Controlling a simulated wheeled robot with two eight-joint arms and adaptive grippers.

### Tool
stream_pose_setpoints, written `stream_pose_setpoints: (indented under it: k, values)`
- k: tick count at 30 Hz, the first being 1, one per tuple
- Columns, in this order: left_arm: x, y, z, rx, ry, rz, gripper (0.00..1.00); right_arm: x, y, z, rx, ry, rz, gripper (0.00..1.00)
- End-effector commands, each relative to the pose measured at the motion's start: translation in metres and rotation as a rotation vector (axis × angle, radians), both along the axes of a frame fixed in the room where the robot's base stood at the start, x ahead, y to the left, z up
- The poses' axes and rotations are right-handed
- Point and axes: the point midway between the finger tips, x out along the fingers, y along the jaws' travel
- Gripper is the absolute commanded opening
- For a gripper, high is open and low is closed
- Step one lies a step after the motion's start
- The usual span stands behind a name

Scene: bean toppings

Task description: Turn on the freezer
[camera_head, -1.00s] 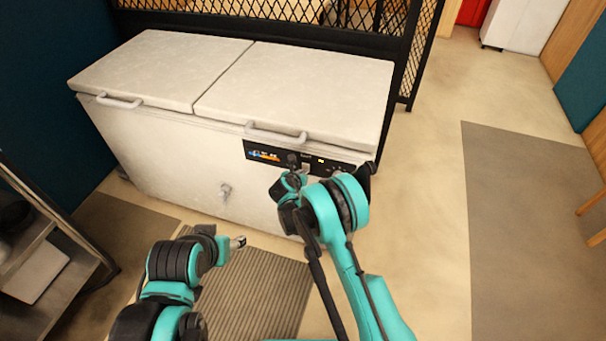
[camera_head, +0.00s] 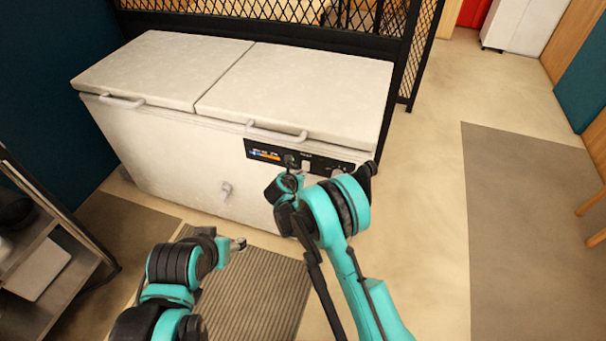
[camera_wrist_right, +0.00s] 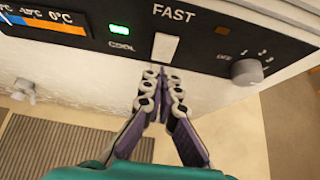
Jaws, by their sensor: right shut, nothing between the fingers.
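The white chest freezer (camera_head: 160,140) stands ahead of me with its two lids closed. Its black control panel (camera_head: 320,163) is at the right of the front and also shows in the right wrist view (camera_wrist_right: 85,37). That view shows a white rocker switch (camera_wrist_right: 164,48) under the word FAST, a lit green light (camera_wrist_right: 119,30), a dark red light and a grey knob (camera_wrist_right: 247,71). My right gripper (camera_wrist_right: 160,73) is shut and empty, its tips just below the switch; I cannot tell if they touch. My left gripper (camera_head: 238,243) is low before the freezer, its fingers too small to read.
A metal shelf rack (camera_head: 60,225) stands at the left. A striped mat (camera_head: 255,295) lies on the floor before the freezer. A black mesh partition (camera_head: 290,35) is behind the freezer. The floor at the right is open.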

Motion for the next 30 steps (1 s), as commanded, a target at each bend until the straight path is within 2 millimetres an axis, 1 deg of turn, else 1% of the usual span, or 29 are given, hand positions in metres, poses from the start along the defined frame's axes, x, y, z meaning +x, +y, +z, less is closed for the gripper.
stream_pose_setpoints:
  k: [1,3,6,9,13,18,28,30]
  values:
    - [0.0,0.0,0.001,0.0,0.001,0.0,0.56,-0.007,0.005,0.004,0.0,0.0,0.003,0.0]
    - [0.0,0.0,0.012,0.0,0.001,0.0,0.56,-0.022,0.009,0.019,-0.001,0.0,0.002,0.0]
    - [0.0,0.0,0.022,0.0,0.0,0.0,0.56,-0.04,0.016,0.032,0.001,0.001,0.003,0.0]
    - [0.0,0.0,0.028,0.0,0.0,0.0,0.56,-0.055,0.021,0.044,0.0,0.001,0.003,0.0]
    - [0.0,0.0,0.033,0.0,0.0,0.0,0.56,-0.07,0.026,0.053,0.001,0.001,0.002,0.0]
    - [0.0,0.0,0.036,0.0,0.0,0.0,0.56,-0.079,0.028,0.058,0.001,0.002,0.0,0.0]
    - [0.0,0.0,0.036,0.0,0.0,0.0,0.56,-0.08,0.028,0.058,0.001,0.002,0.0,0.0]
    - [0.0,0.0,0.039,0.0,0.0,0.0,0.56,-0.085,0.029,0.057,0.001,0.002,0.001,0.0]
